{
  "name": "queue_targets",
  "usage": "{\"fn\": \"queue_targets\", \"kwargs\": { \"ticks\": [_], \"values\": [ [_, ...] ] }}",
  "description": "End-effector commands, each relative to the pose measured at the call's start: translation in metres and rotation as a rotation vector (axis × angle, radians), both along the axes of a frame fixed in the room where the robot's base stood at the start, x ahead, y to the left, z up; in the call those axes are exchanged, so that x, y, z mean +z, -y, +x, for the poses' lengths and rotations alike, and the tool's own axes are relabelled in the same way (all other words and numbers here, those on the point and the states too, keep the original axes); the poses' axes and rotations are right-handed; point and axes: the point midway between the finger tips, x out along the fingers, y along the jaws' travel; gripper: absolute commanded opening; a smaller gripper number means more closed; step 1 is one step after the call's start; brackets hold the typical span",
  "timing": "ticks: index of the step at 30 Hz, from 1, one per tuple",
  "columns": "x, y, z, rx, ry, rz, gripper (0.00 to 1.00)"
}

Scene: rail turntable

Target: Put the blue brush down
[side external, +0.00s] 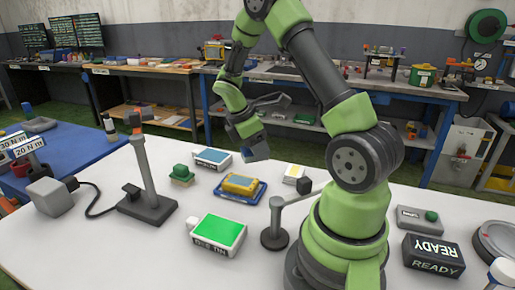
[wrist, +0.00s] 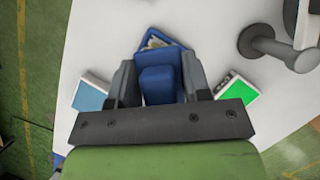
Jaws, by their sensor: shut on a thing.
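My gripper (side external: 252,138) is shut on the blue brush and holds it above the white table. In the wrist view the brush (wrist: 157,85) is a blue block between the two grey fingers. In the side view the brush (side external: 257,153) shows as a small blue-grey block under the fingers, clear of the table. Its bristles cannot be made out. The tray (wrist: 178,45) is partly hidden behind the brush in the wrist view.
A blue-topped pad (side external: 212,157) and a green-topped pad (side external: 218,233) lie on either side of the tray. A green brush-like block (side external: 181,174), a grey post (side external: 148,180) and a short-armed stand (side external: 275,235) also stand on the white table (side external: 110,250).

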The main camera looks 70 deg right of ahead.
Motion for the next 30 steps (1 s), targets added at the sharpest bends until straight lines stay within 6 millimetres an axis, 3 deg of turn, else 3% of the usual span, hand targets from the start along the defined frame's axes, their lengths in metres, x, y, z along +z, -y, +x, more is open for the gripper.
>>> {"fn": "queue_targets", "kwargs": {
  "ticks": [11,14,21,25,30],
  "values": [
    [-0.001,0.005,0.003,0.032,0.000,-0.001,0.22],
    [-0.005,0.022,0.011,0.150,0.000,-0.002,0.22],
    [-0.012,0.088,0.032,0.600,-0.001,-0.007,0.22],
    [-0.013,0.112,0.037,0.759,-0.001,-0.008,0.22],
    [-0.015,0.126,0.039,0.862,-0.002,-0.006,0.22]
  ]
}}
